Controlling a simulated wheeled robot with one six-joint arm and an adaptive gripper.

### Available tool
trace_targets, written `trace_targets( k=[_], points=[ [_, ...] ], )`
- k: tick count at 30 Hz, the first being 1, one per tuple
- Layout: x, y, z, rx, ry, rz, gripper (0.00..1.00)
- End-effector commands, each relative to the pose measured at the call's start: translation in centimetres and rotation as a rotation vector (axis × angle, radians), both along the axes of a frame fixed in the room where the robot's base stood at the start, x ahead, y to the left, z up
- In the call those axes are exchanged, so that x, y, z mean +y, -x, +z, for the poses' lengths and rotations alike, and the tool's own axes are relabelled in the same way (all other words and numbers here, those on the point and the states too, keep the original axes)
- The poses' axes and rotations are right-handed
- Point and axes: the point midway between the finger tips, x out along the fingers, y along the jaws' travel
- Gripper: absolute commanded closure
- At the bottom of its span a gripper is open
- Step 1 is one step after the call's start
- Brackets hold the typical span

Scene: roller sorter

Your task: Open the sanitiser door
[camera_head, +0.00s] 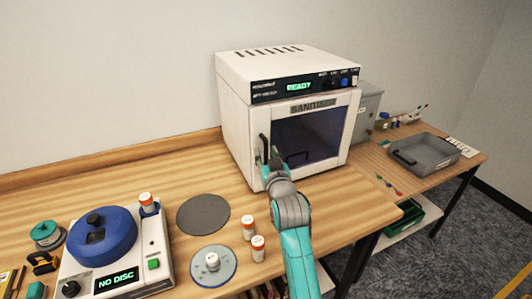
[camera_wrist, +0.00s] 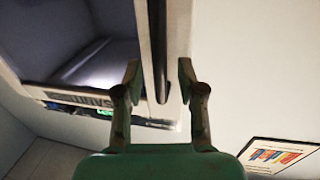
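The white sanitiser (camera_head: 235,105) stands on the wooden bench, its display reading READY. Its door (camera_head: 352,120), with a dark window, looks closed. A black vertical handle (camera_head: 262,143) is on the door's left side; in the wrist view the handle (camera_wrist: 158,45) appears as a dark bar. My gripper (camera_head: 272,155) is at the handle in front of the door. In the wrist view my gripper (camera_wrist: 159,75) is open, with one finger on each side of the bar's line. A gap shows beside the handle; I cannot tell contact or exact depth.
A centrifuge-like device (camera_head: 115,255) reading NO DISC sits at the left. A dark round pad (camera_head: 203,214), a round plate (camera_head: 226,271) and orange-capped vials (camera_head: 248,228) lie left of my arm. A grey tray (camera_head: 440,150) is on the right-hand bench.

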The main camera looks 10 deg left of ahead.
Motion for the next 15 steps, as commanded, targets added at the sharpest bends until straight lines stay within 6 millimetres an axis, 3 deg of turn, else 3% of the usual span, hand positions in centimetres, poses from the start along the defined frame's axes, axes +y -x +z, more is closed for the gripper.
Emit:
trace_targets(
  k=[13,14,15],
  points=[
    [0.46,-1.09,0.03,-0.001,0.000,0.000,0.61],
    [0.46,-1.09,0.03,-0.001,0.000,0.000,0.63],
    [0.46,-1.09,0.03,-0.001,0.000,0.000,0.73]
  ],
)
